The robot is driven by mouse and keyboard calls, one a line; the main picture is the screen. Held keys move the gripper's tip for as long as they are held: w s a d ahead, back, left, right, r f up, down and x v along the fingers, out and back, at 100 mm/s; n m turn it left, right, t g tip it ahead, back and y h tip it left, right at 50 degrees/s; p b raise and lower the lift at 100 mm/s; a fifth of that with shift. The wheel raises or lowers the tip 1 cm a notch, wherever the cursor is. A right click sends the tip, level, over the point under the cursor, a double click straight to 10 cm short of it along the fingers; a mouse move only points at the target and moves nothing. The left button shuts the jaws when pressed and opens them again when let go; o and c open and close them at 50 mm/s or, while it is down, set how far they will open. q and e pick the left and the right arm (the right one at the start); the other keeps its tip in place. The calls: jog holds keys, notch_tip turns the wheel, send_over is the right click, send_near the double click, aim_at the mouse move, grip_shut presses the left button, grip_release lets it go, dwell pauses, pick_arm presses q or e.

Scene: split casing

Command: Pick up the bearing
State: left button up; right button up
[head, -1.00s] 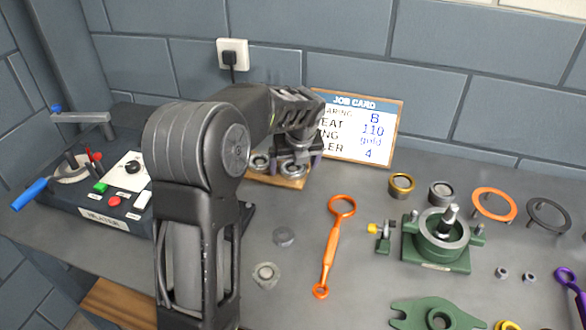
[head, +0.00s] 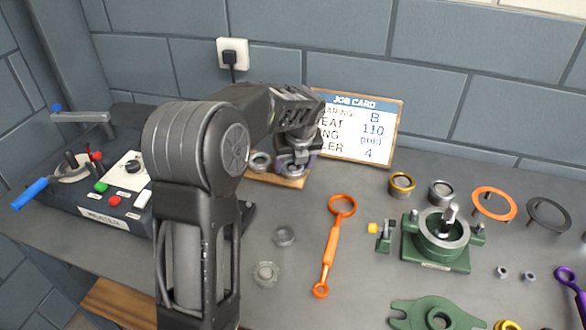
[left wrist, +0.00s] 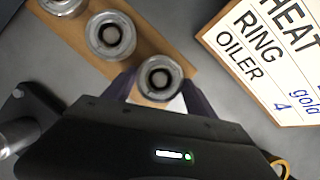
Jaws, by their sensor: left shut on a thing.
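Several silver ring-shaped bearings stand in a row on a wooden board (head: 290,183) against the back wall. In the left wrist view the end bearing (left wrist: 160,78) sits between the purple fingertips of my left gripper (left wrist: 158,92), which is shut on it. A second bearing (left wrist: 110,35) stands beside it, and a third (left wrist: 63,4) is cut off by the top edge. In the head view my left gripper (head: 295,168) points down at the board's right end and partly hides the held bearing. Another bearing (head: 260,161) shows to its left. My right gripper is not in view.
The job card (head: 358,125) leans close behind my left gripper; it reads B, 110, gold, 4. A heater (head: 105,205) stands left. An orange wrench (head: 332,245), green housing (head: 437,240) and several rings lie right.

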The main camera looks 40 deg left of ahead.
pick_arm(q)
jog(key=c, duration=0.9)
notch_tip(320, 180, up, 10)
jog(key=shift+r, duration=0.1)
dwell(0.8)
